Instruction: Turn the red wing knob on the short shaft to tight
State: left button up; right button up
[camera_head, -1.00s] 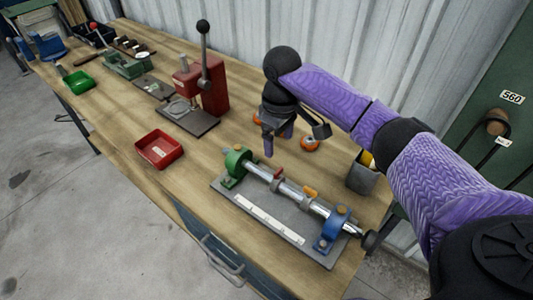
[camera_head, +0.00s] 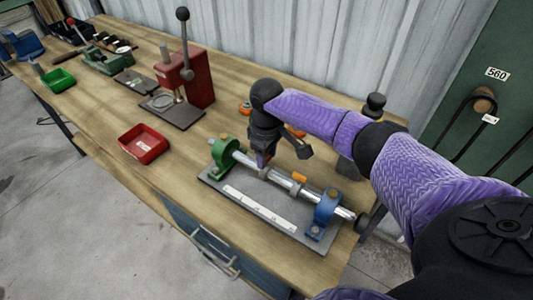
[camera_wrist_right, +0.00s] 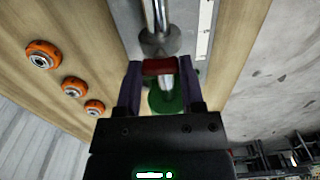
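My right gripper (camera_head: 262,160) is down at the shaft (camera_head: 245,159), close to the green end block (camera_head: 222,150). In the right wrist view the red wing knob (camera_wrist_right: 159,66) lies between the two fingers of the right gripper (camera_wrist_right: 160,80) and spans the gap from one finger to the other. I cannot tell whether the fingers press on it. In the head view the gripper mostly hides the knob. An orange wing knob (camera_head: 299,177) sits further along the shaft, towards the blue end block (camera_head: 328,207). My left gripper is not in view.
The shaft rests on a grey base plate (camera_head: 222,187) with a white scale strip. A red tray (camera_head: 143,143) and a red press (camera_head: 188,75) stand left of it. Orange round parts (camera_wrist_right: 73,87) lie beside the fixture. The wood in front of the tray is clear.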

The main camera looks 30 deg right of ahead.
grip_shut()
jog(key=shift+r+m+p, duration=0.2)
jog(key=shift+m+p, duration=0.2)
jog(key=shift+p, duration=0.2)
jog(key=m+p, duration=0.3)
jog(key=p, duration=0.1)
jog(key=shift+a+m+p, duration=0.1)
jog(key=shift+m+p, duration=0.25)
jog(key=shift+m, duration=0.05)
jog(key=shift+m+p, duration=0.65)
jog(key=shift+m, duration=0.25)
jog(key=m+p, duration=0.1)
jog(key=m, duration=0.1)
jog(key=shift+m+p, duration=0.3)
jog(key=shift+m, duration=0.1)
jog(key=m+p, duration=0.1)
jog(key=m, duration=0.1)
jog(key=shift+f+m, duration=0.1)
jog(key=shift+m, duration=0.2)
jog(key=m, duration=0.2)
jog(key=shift+m+p, duration=0.6)
jog(key=shift+m, duration=1.4)
jog(key=shift+w+m, duration=0.1)
jog(key=shift+m, duration=0.2)
